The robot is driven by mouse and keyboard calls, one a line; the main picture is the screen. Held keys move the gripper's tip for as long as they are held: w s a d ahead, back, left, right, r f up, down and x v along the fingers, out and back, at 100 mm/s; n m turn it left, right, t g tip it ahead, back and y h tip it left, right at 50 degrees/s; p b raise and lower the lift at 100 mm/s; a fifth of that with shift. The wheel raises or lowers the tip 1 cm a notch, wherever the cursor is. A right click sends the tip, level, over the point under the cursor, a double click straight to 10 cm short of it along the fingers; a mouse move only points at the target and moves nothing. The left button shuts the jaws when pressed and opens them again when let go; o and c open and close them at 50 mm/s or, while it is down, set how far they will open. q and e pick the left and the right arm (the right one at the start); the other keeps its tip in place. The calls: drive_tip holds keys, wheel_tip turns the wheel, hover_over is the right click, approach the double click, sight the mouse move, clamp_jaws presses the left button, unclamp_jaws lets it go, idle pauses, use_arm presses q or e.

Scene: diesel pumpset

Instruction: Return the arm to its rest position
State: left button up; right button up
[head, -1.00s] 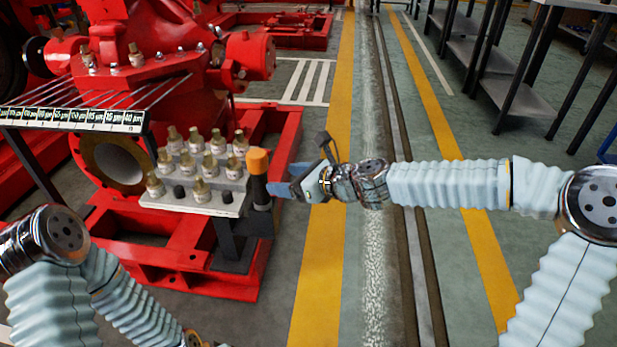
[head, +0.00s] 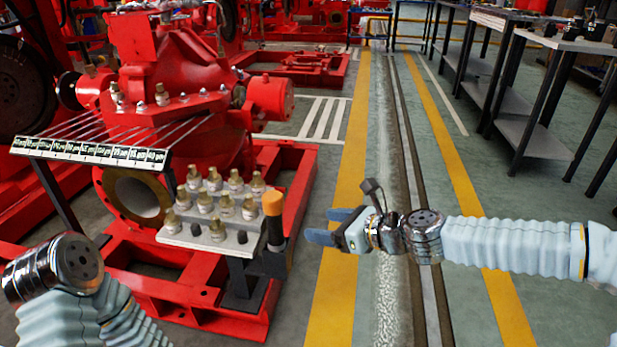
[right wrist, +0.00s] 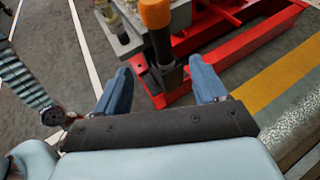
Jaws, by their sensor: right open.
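My right arm reaches in from the right in the head view. Its gripper (head: 327,226) has blue fingers held apart and empty, over the floor to the right of a small grey stand (head: 200,239). In the right wrist view the same blue fingers (right wrist: 163,88) are spread, with nothing between them. An orange-capped dark tool (head: 273,220) stands upright at the stand's right edge, apart from the fingers; it also shows beyond them in the right wrist view (right wrist: 156,14). My left arm shows at the lower left of the head view, but its gripper is outside the frame.
Several brass-coloured fittings (head: 205,202) stand on the stand. A labelled rack (head: 90,152) with thin rods is at the left. The red pump (head: 170,75) and its red base (head: 240,318) lie behind and below. The striped floor at right is open up to grey workbenches (head: 540,140).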

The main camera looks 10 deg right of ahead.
drive_tip(key=s+a+f+n+g+h, duration=0.1)
drive_tip(key=s+a+f+n+g, duration=0.3)
drive_tip(key=f, duration=0.7)
drive_tip(key=s+d+f+n+h, duration=0.1)
drive_tip(key=s+f+n, duration=0.1)
drive_tip(key=f+n, duration=0.65)
drive_tip(key=s+d+f+n+g+h, duration=0.35)
drive_tip(key=s+f+n, duration=0.85)
drive_tip(key=f, duration=0.6)
wheel_tip(320, 180, up, 12)
drive_tip(key=s+g+p, duration=0.1)
drive_tip(key=s+p, duration=0.1)
drive_tip(key=p, duration=1.1)
drive_tip(key=shift+s+f, duration=0.15)
drive_tip(key=shift+s, duration=0.05)
drive_tip(key=shift+d+n, duration=0.1)
drive_tip(key=shift+n, duration=0.15)
